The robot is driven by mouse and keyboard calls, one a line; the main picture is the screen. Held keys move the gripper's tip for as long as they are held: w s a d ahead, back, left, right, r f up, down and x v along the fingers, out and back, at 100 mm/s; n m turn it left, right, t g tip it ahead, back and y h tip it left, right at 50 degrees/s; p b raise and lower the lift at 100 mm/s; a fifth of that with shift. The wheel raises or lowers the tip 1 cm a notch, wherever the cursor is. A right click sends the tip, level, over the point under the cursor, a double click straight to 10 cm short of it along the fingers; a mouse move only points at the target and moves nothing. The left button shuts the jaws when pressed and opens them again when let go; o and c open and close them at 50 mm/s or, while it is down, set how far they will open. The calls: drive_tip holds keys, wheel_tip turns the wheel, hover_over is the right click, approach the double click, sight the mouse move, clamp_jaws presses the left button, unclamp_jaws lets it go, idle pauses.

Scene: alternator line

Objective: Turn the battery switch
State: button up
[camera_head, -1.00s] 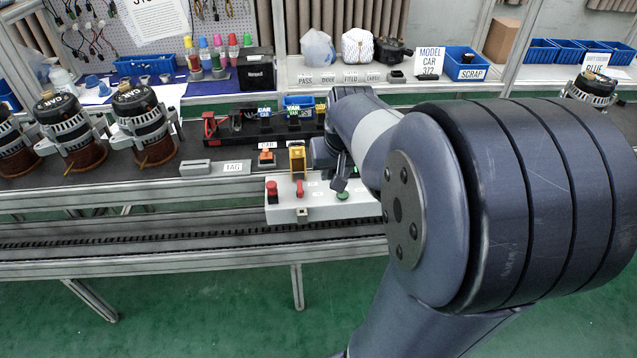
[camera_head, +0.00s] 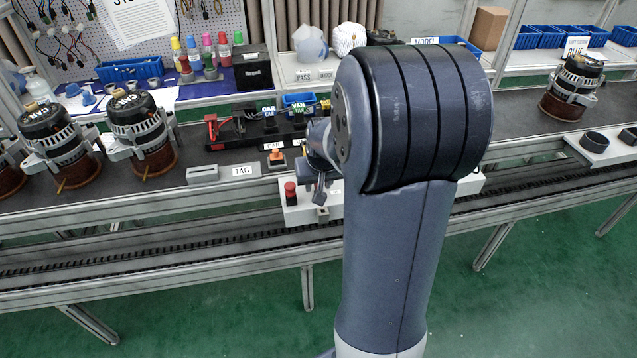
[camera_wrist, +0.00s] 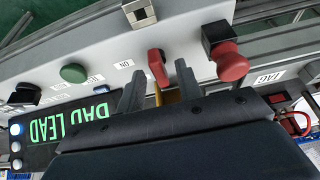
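The battery switch appears to be the small red handle (camera_wrist: 158,68) on the white control box (camera_wrist: 95,40), beside an "ON" label in the wrist view. My gripper (camera_wrist: 158,72) is open, with one dark finger on each side of the handle and a visible gap to each. I cannot tell how deep the fingertips reach. In the head view, my gripper (camera_head: 319,188) is over the left part of the control box (camera_head: 298,214), and my arm hides the handle.
A red mushroom button (camera_wrist: 230,60) sits right of the switch in the wrist view. A green button (camera_wrist: 74,73), a black knob (camera_wrist: 25,95) and a display reading "BAD LEAD" (camera_wrist: 60,122) are to the left. Alternators (camera_head: 143,133) stand on the bench at left.

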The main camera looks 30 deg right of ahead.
drive_tip(key=shift+c, duration=0.2)
clamp_jaws()
drive_tip(key=shift+m, duration=0.4)
drive_tip(key=m+b, duration=0.1)
drive_tip(key=m+h, duration=0.1)
drive_tip(key=m, duration=0.1)
drive_tip(key=shift+w+a+f+g+h+b, duration=0.1)
drive_tip(key=shift+a+g+h+b, duration=0.05)
drive_tip(key=shift+g+h+b, duration=0.2)
drive_tip(key=m+g+h+b, duration=0.1)
drive_tip(key=m+b, duration=0.1)
drive_tip(key=m, duration=0.2)
drive_tip(key=shift+w, duration=0.1)
drive_tip(key=m+g+b, duration=0.1)
drive_tip(key=m, duration=0.2)
drive_tip(key=shift+m+h, duration=0.25)
drive_tip(key=shift+m, duration=0.05)
drive_tip(key=shift+w+a+m+g+b, duration=0.1)
drive_tip(key=shift+m+g+b, duration=0.5)
drive_tip(key=shift+m, duration=1)
drive_tip(key=shift+m+g, duration=0.25)
drive_tip(key=shift+m, duration=0.05)
